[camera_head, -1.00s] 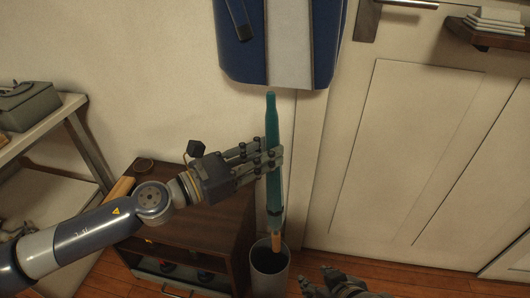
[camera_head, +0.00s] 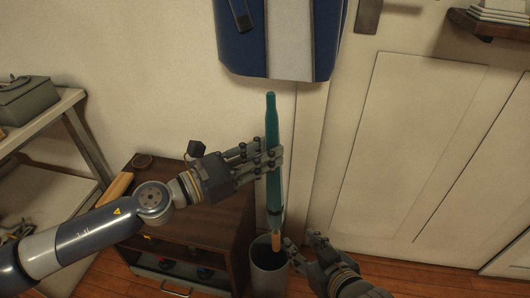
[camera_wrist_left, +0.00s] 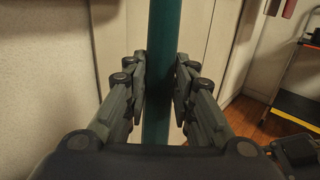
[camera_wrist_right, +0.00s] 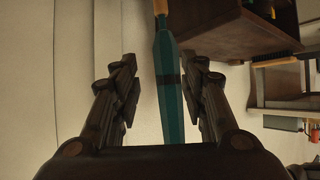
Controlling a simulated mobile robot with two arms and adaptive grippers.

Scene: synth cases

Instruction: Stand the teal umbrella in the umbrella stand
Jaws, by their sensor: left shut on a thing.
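The teal umbrella (camera_head: 271,120) is close to upright, its tan handle (camera_head: 276,242) pointing down. My left gripper (camera_head: 272,160) is shut on its middle; the left wrist view shows the shaft (camera_wrist_left: 159,70) between the fingers. The umbrella stand (camera_head: 268,278) is a grey open cylinder on the floor. The handle end overlaps its mouth in the head view; I cannot tell if it is inside or just above. My right gripper (camera_head: 302,241) is open at the stand's right. The right wrist view shows the umbrella (camera_wrist_right: 168,85) beyond its parted fingers. The stand does not show there.
A dark wooden cabinet (camera_head: 205,232) stands close left of the stand. A blue and white bag (camera_head: 290,45) hangs above the umbrella tip. A white door (camera_head: 420,150) is at the right, with a wall shelf (camera_head: 490,28). A side table (camera_head: 40,125) is at far left.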

